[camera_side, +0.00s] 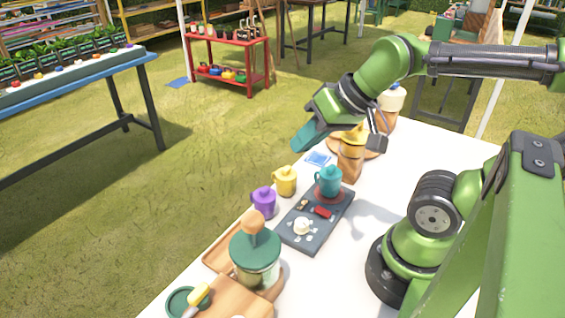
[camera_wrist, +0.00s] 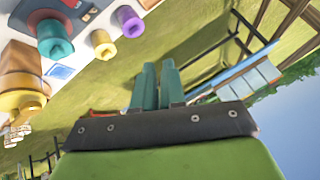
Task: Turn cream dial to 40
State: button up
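The cream dial (camera_side: 302,226) sits on the near part of a dark grey panel (camera_side: 291,237) on the white table. The panel also carries a red switch (camera_side: 323,212) and a teal mug (camera_side: 329,181) on a reddish round plate. Dial markings are too small to read. My gripper (camera_side: 303,136) is raised above the table's far left edge, well away from the dial. In the wrist view its two teal fingers (camera_wrist: 158,86) are close together with nothing visible between them. The dial cannot be made out in the wrist view.
A purple mug (camera_side: 264,202) and yellow mug (camera_side: 285,181) stand left of the panel. A yellow-topped wooden container (camera_side: 350,155) stands beyond it. A green-lidded jar (camera_side: 255,258) and wooden board are in front. White table space lies right of the panel.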

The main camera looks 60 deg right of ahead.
jog(key=o, duration=0.9)
jog(key=w+d+f+m+g, duration=0.1)
jog(key=f+g, duration=0.1)
jog(key=w+d+f+m+g, duration=0.1)
jog(key=w+d+f, duration=0.1)
jog(key=shift+w+d+g, duration=0.25)
jog(key=shift+d+g, duration=0.05)
jog(key=shift+g, duration=0.1)
jog(key=shift+c, duration=0.2)
jog(key=m+g+y, duration=0.2)
jog(key=m+g, duration=0.3)
jog(key=g, duration=0.1)
send_near(302, 221)
jog(key=x, duration=0.8)
jog(key=shift+a+f, duration=0.2)
jog(key=shift+f, duration=0.1)
jog(key=shift+n+h, duration=0.3)
jog(key=c, duration=1)
